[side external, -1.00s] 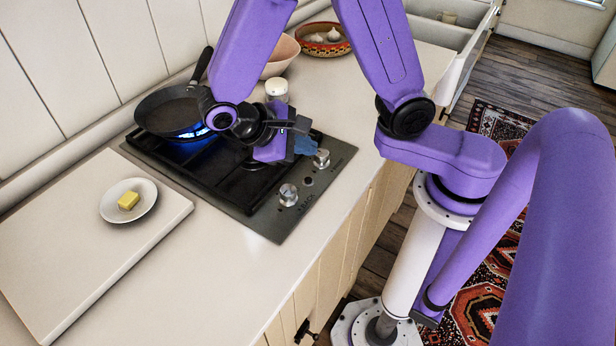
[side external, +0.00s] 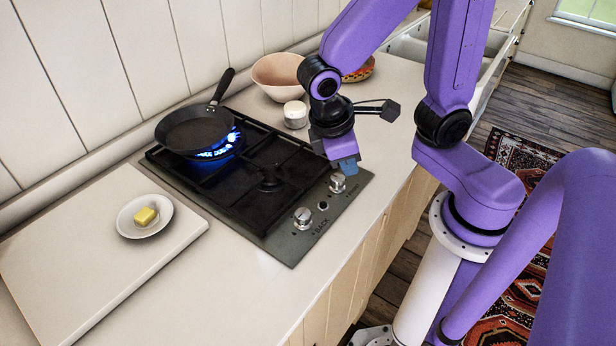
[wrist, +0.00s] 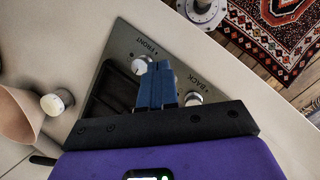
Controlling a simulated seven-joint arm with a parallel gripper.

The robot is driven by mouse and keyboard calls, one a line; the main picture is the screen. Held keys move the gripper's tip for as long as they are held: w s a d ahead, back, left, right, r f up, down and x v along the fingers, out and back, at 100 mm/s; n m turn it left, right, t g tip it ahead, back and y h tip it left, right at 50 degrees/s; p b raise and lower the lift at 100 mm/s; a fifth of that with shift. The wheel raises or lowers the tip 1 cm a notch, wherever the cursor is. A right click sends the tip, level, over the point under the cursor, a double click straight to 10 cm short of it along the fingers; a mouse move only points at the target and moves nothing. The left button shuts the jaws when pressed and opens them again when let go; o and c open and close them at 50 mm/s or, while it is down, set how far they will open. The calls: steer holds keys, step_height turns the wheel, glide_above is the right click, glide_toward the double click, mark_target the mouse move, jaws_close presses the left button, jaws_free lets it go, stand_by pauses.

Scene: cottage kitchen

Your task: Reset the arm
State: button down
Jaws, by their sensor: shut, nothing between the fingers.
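My gripper (side external: 347,166) points down above the back right corner of the hob, with its blue fingers shut and empty. In the wrist view the fingers (wrist: 156,86) lie together, between the front knob (wrist: 141,65) and the back knob (wrist: 193,98) in the picture. A blue flame (side external: 222,150) burns under the frying pan (side external: 194,130) on the rear burner.
A white plate (side external: 128,228) with butter (side external: 146,216) sits on a pale board (side external: 70,275). A pink bowl (side external: 277,75), a white jar (side external: 295,114) and a patterned bowl (side external: 360,72) stand behind the hob. The counter in front of the hob (side external: 268,235) is clear.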

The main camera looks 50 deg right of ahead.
steer(key=s+d+r+n+t+y, duration=0.1)
steer(key=s+r+n+y, duration=0.1)
steer(key=s+n+y, duration=0.2)
steer(key=s, duration=0.3)
steer(key=shift+s+d+r, duration=0.2)
steer(key=shift+d+r, duration=0.1)
steer(key=shift+d, duration=0.1)
stand_by(1.4)
